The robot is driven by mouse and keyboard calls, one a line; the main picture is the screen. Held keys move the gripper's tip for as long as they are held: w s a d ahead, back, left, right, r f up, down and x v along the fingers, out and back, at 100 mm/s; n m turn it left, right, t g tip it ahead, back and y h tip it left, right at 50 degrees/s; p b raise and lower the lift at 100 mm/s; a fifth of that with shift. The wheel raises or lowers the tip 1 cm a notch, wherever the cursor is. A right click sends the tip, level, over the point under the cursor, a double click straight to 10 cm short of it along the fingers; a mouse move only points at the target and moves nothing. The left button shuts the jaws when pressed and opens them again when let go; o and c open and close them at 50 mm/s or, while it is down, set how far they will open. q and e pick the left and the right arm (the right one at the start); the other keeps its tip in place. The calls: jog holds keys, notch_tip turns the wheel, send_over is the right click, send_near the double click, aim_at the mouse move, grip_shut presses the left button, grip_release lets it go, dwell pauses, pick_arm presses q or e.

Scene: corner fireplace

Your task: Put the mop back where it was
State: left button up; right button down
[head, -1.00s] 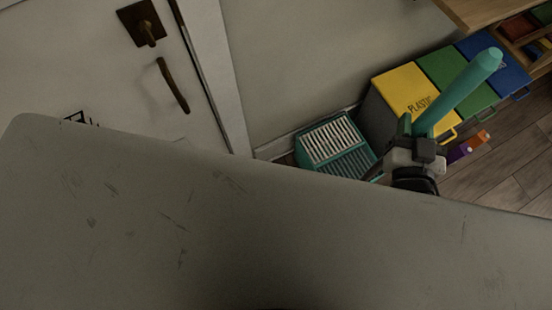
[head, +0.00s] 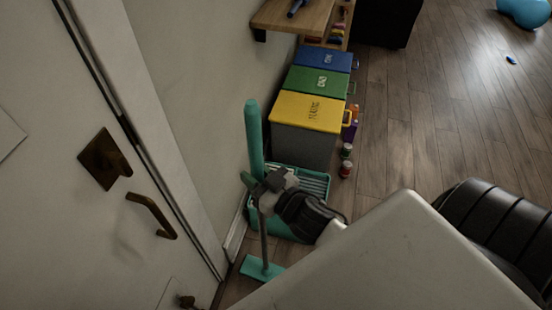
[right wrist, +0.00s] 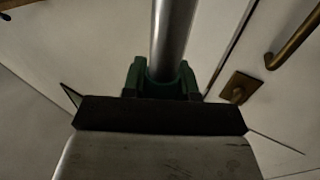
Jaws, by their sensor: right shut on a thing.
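The mop has a thick teal handle (head: 254,140), a thin grey pole and a flat teal head (head: 262,268) low by the floor near the door. It stands almost upright in the head view. My right gripper (head: 260,188) is shut on the pole just below the teal handle. In the right wrist view the grey pole (right wrist: 175,35) runs up from between the green fingers of my right gripper (right wrist: 162,82). A teal bucket (head: 318,184) with a slatted wringer stands behind the mop, partly hidden by my gripper. Whether the mop head touches the floor is unclear. My left gripper is out of view.
A door (head: 60,190) with a bronze handle is at left. Yellow (head: 308,112), green (head: 318,81) and blue (head: 324,60) bins line the wall beyond the bucket. Small cans (head: 346,160) stand beside them. A wooden shelf (head: 290,18) juts out above. Open wooden floor (head: 440,110) lies at right.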

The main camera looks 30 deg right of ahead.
jog(key=w+d+f+n+y+b, duration=0.1)
jog(key=w+d+f+y+b, duration=0.1)
jog(key=w+d+f+b, duration=0.95)
notch_tip(320, 180, down, 8)
jog(key=s+d+p, duration=0.1)
jog(key=shift+s+d+f, duration=0.25)
jog(key=shift+s, duration=0.05)
jog(key=c, duration=1.3)
grip_release()
jog(key=shift+f, duration=0.25)
jog(key=o, duration=0.4)
jog(key=shift+o, duration=0.2)
jog(key=shift+s+r, duration=0.1)
jog(key=shift+r, duration=0.1)
